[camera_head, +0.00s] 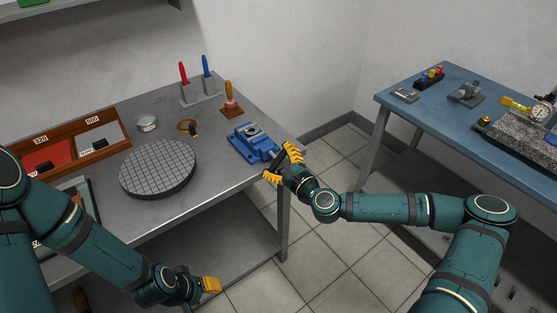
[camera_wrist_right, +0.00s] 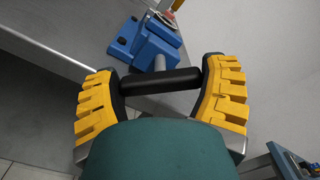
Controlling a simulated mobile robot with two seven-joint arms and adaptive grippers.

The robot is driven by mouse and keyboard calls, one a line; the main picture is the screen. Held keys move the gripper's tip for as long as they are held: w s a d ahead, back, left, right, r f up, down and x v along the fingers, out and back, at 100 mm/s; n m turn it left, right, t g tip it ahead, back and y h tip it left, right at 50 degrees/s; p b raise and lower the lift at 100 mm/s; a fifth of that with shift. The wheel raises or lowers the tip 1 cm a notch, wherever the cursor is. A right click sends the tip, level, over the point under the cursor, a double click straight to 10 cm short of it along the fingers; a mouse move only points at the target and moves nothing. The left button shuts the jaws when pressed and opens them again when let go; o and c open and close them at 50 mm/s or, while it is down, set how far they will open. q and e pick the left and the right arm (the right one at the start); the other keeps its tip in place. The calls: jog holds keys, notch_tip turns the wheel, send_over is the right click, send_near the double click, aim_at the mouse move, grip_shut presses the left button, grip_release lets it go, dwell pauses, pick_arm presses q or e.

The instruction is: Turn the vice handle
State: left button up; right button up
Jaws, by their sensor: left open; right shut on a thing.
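The blue vice (camera_head: 255,142) stands at the right edge of the grey workbench; it also shows at the top of the right wrist view (camera_wrist_right: 146,43). Its handle is a black bar (camera_wrist_right: 160,81) on a grey shaft (camera_wrist_right: 159,63) that points towards my right gripper. My right gripper (camera_head: 282,162) is shut on the handle, with its yellow-padded fingers (camera_wrist_right: 161,88) at the bar's two ends. In the head view the gripper mostly hides the handle. My left gripper (camera_head: 205,290) is open and empty, low in front of the workbench.
A round gridded plate (camera_head: 158,168) lies on the workbench (camera_head: 205,190) left of the vice. A wooden-handled tool (camera_head: 229,100) and a stand with red and blue handles (camera_head: 198,93) are behind it. A blue table (camera_head: 420,112) stands at right, with floor between.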

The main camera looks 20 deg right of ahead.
dwell(0.3)
jog(key=o, duration=1)
jog(key=shift+o, duration=0.2)
jog(key=v, duration=1.2)
jog(key=s+a+f+n+g+y, duration=0.2)
jog(key=s+a+f+n+g, duration=0.1)
jog(key=a+f+n+g, duration=0.3)
jog(key=s+a+f+n+g+y, duration=0.2)
jog(key=s+a+f+n+g, duration=0.15)
jog(key=a+f, duration=0.4)
jog(key=s+d+f+n+g+h, duration=0.2)
jog(key=s+f+n+g+h, duration=0.2)
jog(key=n, duration=0.8)
jog(key=shift+s+d+f+g+h, duration=0.2)
jog(key=shift+s+g+h, duration=0.7)
jog(key=shift+h, duration=0.3)
